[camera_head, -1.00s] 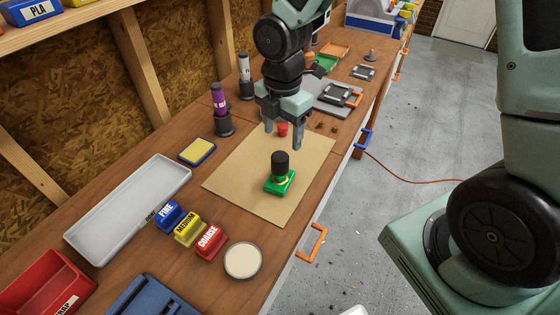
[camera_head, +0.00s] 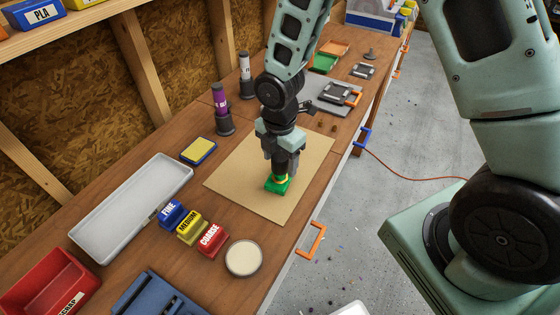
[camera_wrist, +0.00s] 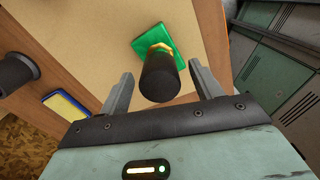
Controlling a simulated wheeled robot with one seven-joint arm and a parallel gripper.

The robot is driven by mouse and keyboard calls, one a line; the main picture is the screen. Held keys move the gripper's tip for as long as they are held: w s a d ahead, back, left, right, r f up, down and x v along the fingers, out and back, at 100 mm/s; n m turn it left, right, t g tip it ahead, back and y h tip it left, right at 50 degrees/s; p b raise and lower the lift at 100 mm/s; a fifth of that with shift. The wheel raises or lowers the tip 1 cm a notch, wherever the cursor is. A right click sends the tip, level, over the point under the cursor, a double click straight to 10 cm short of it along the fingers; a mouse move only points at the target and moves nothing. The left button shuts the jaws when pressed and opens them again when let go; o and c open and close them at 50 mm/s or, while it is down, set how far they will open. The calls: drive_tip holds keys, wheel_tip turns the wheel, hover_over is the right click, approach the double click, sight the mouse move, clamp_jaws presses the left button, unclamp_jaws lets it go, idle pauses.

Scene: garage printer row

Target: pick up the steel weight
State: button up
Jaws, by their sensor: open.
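A dark cylinder, apparently the steel weight (camera_head: 280,169), stands on the mat with a yellow band and a green square base (camera_head: 276,186) below it. In the wrist view the dark cylinder (camera_wrist: 161,77) shows between the two fingers, with the green base (camera_wrist: 160,40) beyond it. My gripper (camera_head: 281,163) is open and points down over the cylinder, with its fingers on either side. In the wrist view my gripper (camera_wrist: 158,80) shows gaps between both fingers and the cylinder. In the head view the gripper partly hides the cylinder's top.
A tan mat (camera_head: 240,183) lies underneath, mostly bare. A yellow-and-blue sponge block (camera_head: 199,150), a white tray (camera_head: 130,207), labelled blocks (camera_head: 190,228) and a round pale dish (camera_head: 244,258) lie nearby. A purple-labelled bottle (camera_head: 221,101) stands behind the mat.

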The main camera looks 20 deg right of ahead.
clamp_jaws()
drive_tip(key=shift+r, duration=0.1)
